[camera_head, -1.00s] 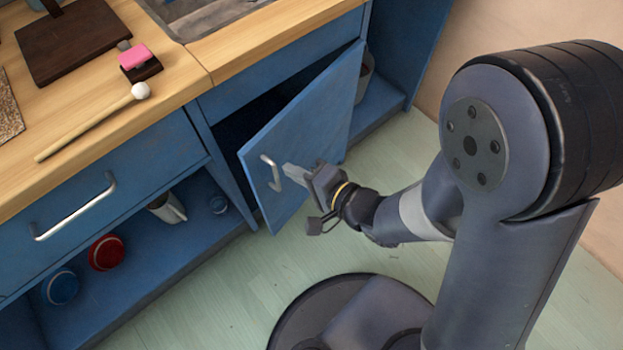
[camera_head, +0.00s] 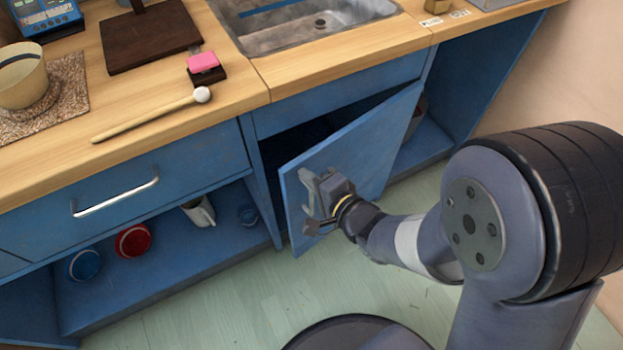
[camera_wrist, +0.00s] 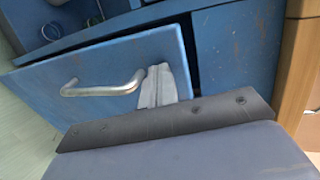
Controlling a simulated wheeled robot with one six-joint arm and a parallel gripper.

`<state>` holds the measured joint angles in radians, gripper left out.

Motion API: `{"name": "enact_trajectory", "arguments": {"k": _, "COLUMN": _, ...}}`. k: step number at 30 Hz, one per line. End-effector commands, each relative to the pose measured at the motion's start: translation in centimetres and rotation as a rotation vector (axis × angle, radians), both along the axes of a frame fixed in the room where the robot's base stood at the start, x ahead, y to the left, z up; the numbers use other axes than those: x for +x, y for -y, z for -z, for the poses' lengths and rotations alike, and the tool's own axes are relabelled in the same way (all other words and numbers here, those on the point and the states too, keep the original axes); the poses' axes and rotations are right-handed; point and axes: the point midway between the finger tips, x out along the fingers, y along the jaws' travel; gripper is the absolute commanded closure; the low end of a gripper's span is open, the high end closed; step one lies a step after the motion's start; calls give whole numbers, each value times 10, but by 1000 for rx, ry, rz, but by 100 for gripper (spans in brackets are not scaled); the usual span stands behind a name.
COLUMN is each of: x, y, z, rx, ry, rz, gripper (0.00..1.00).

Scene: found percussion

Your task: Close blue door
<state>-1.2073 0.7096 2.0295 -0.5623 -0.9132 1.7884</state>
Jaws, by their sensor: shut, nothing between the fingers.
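The blue door (camera_head: 372,150) under the sink stands partly open, hinged on its right side, with a dark gap at its left edge. In the wrist view, the door (camera_wrist: 110,60) shows its outer face and a silver bar handle (camera_wrist: 100,88). My gripper (camera_head: 312,190) is at the door's outer face near the handle and hides most of that handle in the head view. In the wrist view, my gripper's fingers (camera_wrist: 158,85) are together and empty, beside one end of the handle; whether they touch the door I cannot tell.
A drawer with a silver handle (camera_head: 115,195) is left of the door, above an open shelf holding a red pot (camera_head: 133,240), a blue pot (camera_head: 84,265) and a white mug (camera_head: 198,212). A mallet (camera_head: 150,115) and a sink (camera_head: 310,25) are on the counter above.

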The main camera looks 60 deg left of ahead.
Motion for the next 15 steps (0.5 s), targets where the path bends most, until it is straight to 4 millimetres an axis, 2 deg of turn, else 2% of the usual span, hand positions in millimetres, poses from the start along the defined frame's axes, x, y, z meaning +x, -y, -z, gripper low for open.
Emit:
{"name": "enact_trajectory", "arguments": {"k": 5, "x": -6, "y": -28, "z": 2, "rx": 4, "ry": 3, "rz": 57, "gripper": 100}}
{"name": "enact_trajectory", "arguments": {"k": 9, "x": -9, "y": -58, "z": 1, "rx": 2, "ry": -2, "rz": 91, "gripper": 100}}
{"name": "enact_trajectory", "arguments": {"k": 15, "x": -9, "y": -81, "z": 0, "rx": 0, "ry": -3, "rz": 93, "gripper": 100}}
